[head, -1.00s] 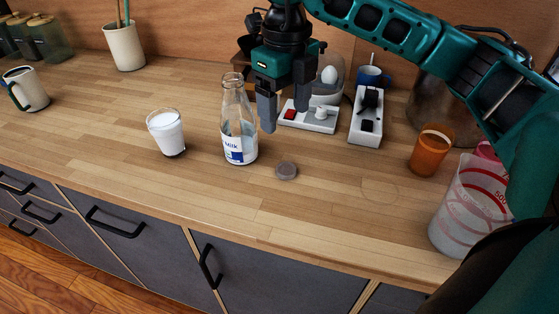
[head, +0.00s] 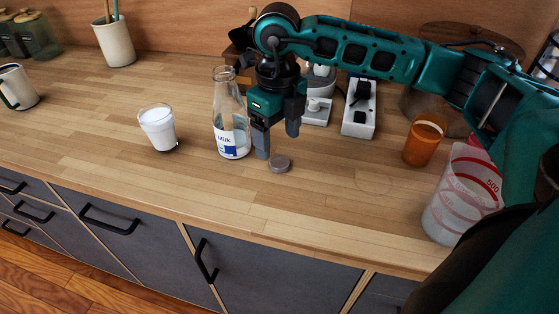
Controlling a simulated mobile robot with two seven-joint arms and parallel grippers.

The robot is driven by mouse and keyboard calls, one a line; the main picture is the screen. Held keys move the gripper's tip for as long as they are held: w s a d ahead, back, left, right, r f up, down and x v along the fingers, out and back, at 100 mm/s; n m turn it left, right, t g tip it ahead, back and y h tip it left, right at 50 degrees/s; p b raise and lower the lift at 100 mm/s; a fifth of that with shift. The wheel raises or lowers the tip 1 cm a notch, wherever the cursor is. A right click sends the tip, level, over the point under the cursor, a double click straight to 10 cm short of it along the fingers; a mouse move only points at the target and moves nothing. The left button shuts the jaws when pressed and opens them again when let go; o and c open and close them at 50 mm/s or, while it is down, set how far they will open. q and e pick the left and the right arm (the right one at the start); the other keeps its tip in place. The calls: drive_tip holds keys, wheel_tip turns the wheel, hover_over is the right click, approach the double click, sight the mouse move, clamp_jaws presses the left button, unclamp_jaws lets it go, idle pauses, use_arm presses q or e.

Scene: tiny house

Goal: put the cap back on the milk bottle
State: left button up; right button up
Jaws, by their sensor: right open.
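The milk bottle (head: 231,122) stands upright on the wooden counter, clear glass with a white and blue label. Its mouth is uncovered. A small round grey cap (head: 279,163) lies on the counter to the right of the bottle and a little nearer to me. My right gripper (head: 276,146) points down just above and behind the cap, with its fingers apart and nothing between them. Its left finger is close to the bottle's right side; I cannot tell whether they touch. My left gripper is not in view.
A glass of milk (head: 159,128) stands left of the bottle. An orange cup (head: 424,140) and a measuring jug (head: 462,196) stand at the right. A white power strip (head: 358,119) lies behind. The counter's front is clear.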

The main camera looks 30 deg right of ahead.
sight(279, 161)
drive_tip(key=shift+f, duration=0.1)
drive_tip(key=f, duration=0.5)
drive_tip(key=shift+w+d, duration=0.1)
drive_tip(key=shift+d, duration=0.1)
drive_tip(key=shift+c, duration=0.6)
drive_tip(key=c, duration=1)
drive_tip(key=shift+r, duration=0.1)
